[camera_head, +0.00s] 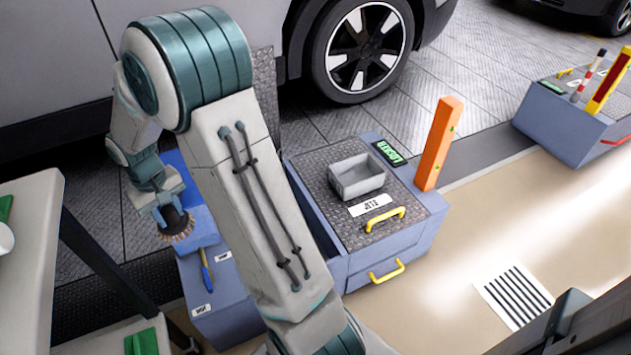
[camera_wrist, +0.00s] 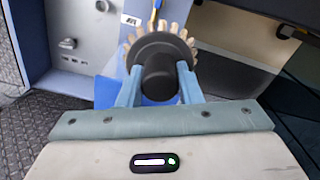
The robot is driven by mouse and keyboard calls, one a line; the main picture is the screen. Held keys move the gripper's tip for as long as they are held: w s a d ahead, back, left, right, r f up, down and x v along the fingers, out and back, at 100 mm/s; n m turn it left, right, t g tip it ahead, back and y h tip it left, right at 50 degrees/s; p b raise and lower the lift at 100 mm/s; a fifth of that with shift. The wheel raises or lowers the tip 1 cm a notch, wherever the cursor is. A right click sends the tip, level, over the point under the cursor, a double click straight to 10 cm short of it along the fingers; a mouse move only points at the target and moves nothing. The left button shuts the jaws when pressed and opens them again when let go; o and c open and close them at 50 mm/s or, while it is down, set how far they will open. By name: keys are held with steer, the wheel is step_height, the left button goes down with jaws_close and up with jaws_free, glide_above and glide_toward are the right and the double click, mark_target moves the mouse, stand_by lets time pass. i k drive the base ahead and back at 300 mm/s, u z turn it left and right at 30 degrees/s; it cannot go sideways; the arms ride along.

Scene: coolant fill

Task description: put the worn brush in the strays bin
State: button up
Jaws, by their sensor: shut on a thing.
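The worn brush, a round black head with a ring of tan bristles, is in my gripper. In the head view the brush (camera_head: 176,228) hangs below my gripper (camera_head: 168,208), in front of a blue bin (camera_head: 205,222). In the wrist view the brush (camera_wrist: 159,62) sits between the two fingers of my gripper (camera_wrist: 160,85), which is shut on its black hub. Part of a blue surface (camera_wrist: 150,100) shows behind the hub. My arm and the brush hide part of the blue bin, and I cannot read a strays label on it.
A blue-handled tool (camera_head: 206,268) lies just below the blue bin on a low blue cabinet (camera_head: 225,305). A grey open tray (camera_head: 357,177) stands on the locker (camera_head: 400,235), beside an orange post (camera_head: 438,145). A white table (camera_head: 30,235) is at left. A car is behind.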

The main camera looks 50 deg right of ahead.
mark_target(356, 176)
steer(key=u, duration=0.05)
steer(key=k, duration=1.7)
steer(key=z, duration=1.15)
steer(key=i, duration=1.65)
